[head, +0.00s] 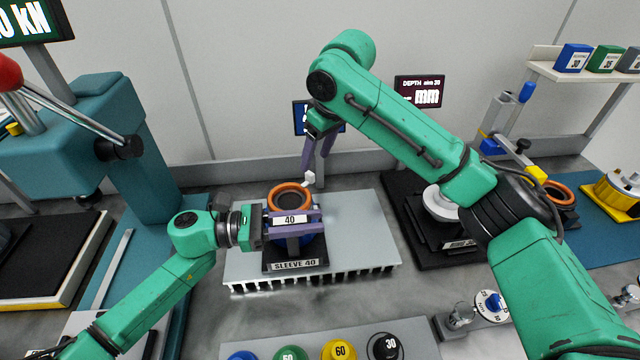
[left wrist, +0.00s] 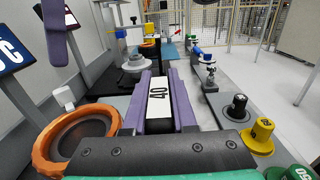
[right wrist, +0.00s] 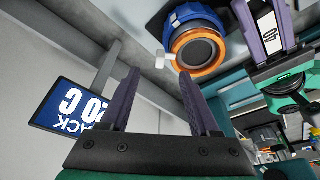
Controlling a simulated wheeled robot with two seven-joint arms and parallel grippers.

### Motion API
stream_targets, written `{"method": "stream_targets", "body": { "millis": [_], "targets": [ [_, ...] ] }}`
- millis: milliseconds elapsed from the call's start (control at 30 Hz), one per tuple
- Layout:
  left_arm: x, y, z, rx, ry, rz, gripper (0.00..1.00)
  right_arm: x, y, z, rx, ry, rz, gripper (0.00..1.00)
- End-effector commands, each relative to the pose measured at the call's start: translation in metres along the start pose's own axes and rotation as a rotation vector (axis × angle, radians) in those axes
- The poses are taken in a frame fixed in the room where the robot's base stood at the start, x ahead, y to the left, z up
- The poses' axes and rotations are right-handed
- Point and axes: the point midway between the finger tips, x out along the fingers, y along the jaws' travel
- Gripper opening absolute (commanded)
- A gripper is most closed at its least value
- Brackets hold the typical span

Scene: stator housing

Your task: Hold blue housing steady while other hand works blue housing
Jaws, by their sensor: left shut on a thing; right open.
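The blue housing (right wrist: 182,17) has an orange ring on top and a dark round bore; the right wrist view shows its blue side. In the head view its orange ring (head: 289,188) shows upright above a black base marked SLEEVE 40 (head: 295,265). My left gripper (head: 292,222) comes from the left and is shut on a block with a white 40 label (left wrist: 159,95) at the housing's near side. The purple fingers hide much of the blue body. My right gripper (head: 316,160) is open and empty, fingers pointing down, above and behind the housing.
The base stands on a silver finned plate (head: 360,245). A small white block (head: 308,178) shows close to a right fingertip. A teal press (head: 120,140) stands left, a black stand (head: 415,215) right. Several coloured weights (head: 338,350) lie in front. A blue screen (right wrist: 82,107) is behind.

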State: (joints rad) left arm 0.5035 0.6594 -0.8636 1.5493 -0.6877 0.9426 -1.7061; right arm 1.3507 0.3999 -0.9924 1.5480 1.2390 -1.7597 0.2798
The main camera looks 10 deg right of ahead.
Motion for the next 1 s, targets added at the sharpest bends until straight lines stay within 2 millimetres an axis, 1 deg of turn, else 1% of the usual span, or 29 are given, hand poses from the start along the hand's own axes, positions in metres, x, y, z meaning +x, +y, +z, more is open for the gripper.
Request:
{"method": "stream_targets", "body": {
  "millis": [600,867,1000],
  "targets": [
    [0.000,0.000,0.001,0.001,-0.002,0.000,0.00,0.050,0.000,0.000,0.000,-0.001,0.000,0.62],
    [0.000,0.000,0.001,0.001,-0.002,0.000,0.00,0.056,-0.001,0.000,0.000,0.001,-0.001,0.62],
    [0.000,0.000,0.001,0.001,-0.002,0.000,0.00,0.056,0.000,0.000,0.000,0.002,0.000,0.62]
  ]
}}
